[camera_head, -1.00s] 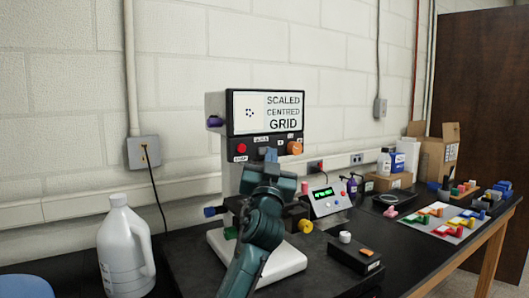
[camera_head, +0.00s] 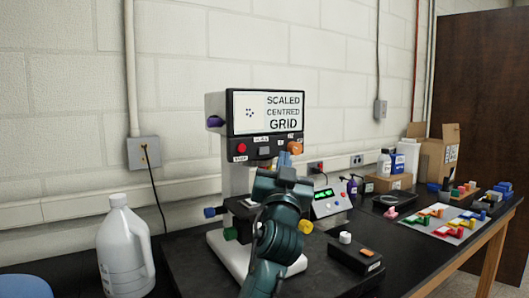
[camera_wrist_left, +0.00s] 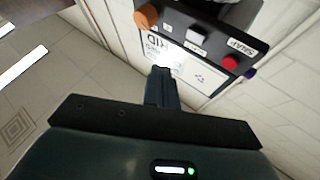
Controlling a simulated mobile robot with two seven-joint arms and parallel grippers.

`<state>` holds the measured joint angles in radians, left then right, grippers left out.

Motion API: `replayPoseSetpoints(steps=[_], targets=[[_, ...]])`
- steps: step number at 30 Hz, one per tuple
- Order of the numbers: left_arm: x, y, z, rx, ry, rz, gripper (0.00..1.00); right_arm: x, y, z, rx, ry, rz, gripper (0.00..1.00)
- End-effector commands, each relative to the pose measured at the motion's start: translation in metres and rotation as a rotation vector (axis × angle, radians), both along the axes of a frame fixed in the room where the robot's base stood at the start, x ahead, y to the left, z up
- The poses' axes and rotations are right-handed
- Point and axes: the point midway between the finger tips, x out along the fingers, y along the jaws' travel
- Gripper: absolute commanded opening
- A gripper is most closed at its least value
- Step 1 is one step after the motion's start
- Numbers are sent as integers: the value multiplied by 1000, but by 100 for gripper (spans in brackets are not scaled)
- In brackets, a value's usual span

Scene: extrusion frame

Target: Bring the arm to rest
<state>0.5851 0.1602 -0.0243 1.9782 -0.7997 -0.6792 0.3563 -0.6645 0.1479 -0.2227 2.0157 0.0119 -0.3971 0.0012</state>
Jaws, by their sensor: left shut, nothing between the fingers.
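My left arm rises from the bottom middle of the head view. Its gripper (camera_head: 284,159) is shut and empty, pointing up just below and left of the orange knob (camera_head: 295,148) on the instrument's front panel. In the left wrist view the closed fingers (camera_wrist_left: 162,78) point toward that panel, with the orange knob (camera_wrist_left: 146,16) to their upper left. The instrument (camera_head: 215,106) has a screen (camera_head: 265,112) reading "SCALED CENTRED GRID" and a red button (camera_head: 241,148). My arm hides part of its stage and base. My right gripper is not in view.
A white jug (camera_head: 122,248) stands at the left on the black bench (camera_head: 330,280). A grey control box (camera_head: 330,203) and a small black box with a white knob (camera_head: 355,254) are right of my arm. Coloured slides (camera_head: 440,222) and cartons (camera_head: 437,155) lie farther right.

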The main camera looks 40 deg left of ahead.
Motion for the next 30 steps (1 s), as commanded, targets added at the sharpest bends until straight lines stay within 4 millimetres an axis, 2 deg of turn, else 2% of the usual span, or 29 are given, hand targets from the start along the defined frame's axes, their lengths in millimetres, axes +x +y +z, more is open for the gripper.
replayPoseSetpoints(steps=[16,19,20,23,26,27,29,30], targets=[[0,0,0,0,0,0,0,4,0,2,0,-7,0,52],[3,-2,-10,2,21,-11,0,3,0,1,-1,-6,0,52],[4,-5,-18,4,36,-20,0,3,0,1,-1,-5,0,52],[12,-17,-62,6,123,-72,0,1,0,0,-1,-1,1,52],[14,-38,-129,2,249,-156,0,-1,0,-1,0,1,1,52],[12,-47,-159,-2,304,-193,0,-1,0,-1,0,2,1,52],[6,-61,-203,-14,386,-250,0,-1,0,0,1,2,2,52],[-1,-70,-232,-24,437,-287,0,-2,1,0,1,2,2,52]])
